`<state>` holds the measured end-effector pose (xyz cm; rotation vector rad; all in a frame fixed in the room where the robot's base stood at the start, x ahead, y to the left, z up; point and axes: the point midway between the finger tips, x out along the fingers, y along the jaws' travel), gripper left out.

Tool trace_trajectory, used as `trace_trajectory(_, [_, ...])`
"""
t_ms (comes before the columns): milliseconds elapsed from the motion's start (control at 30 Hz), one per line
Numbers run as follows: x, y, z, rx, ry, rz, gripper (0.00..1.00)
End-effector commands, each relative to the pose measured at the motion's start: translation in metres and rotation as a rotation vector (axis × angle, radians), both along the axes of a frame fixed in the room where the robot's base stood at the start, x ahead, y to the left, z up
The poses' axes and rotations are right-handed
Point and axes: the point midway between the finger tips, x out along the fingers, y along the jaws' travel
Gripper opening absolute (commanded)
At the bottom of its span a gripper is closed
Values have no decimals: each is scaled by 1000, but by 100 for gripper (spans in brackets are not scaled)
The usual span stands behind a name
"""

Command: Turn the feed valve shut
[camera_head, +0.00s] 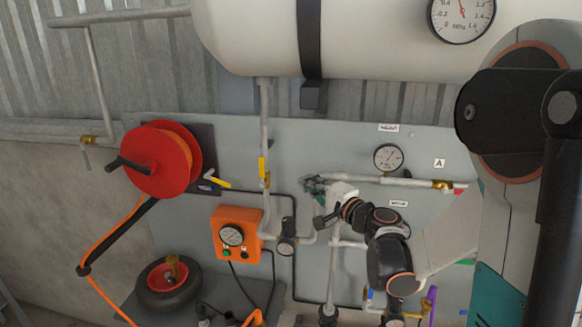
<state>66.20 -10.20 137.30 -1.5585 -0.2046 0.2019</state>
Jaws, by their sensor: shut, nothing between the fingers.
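Several valves show in the head view, and I cannot tell for sure which one is the feed valve. One valve with a yellow lever (262,168) sits on the vertical pipe below the tank, its lever upright along the pipe. A brass valve (443,185) is on the horizontal pipe at the right. Blue (369,293) and purple (431,296) handles show low on the panel, partly hidden by my arm. My gripper (313,184) is shut and empty in front of the panel, right of the yellow lever and near the left end of the horizontal pipe.
A white tank (370,45) hangs above the panel. A red hose reel (157,160) is at the left. An orange gauge box (232,234) and a regulator (286,243) lie below the yellow lever. A small gauge (388,157) is above the horizontal pipe. A wheel (160,296) is lower left.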

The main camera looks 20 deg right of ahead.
Motion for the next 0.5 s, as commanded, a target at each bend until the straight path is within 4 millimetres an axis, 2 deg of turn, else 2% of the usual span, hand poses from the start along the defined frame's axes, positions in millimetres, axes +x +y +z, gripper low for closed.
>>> trace_trajectory(167, [26, 9, -1, -1, 1, 4, 0])
trace_trajectory(500, [90, 26, -1, -2, 1, 5, 0])
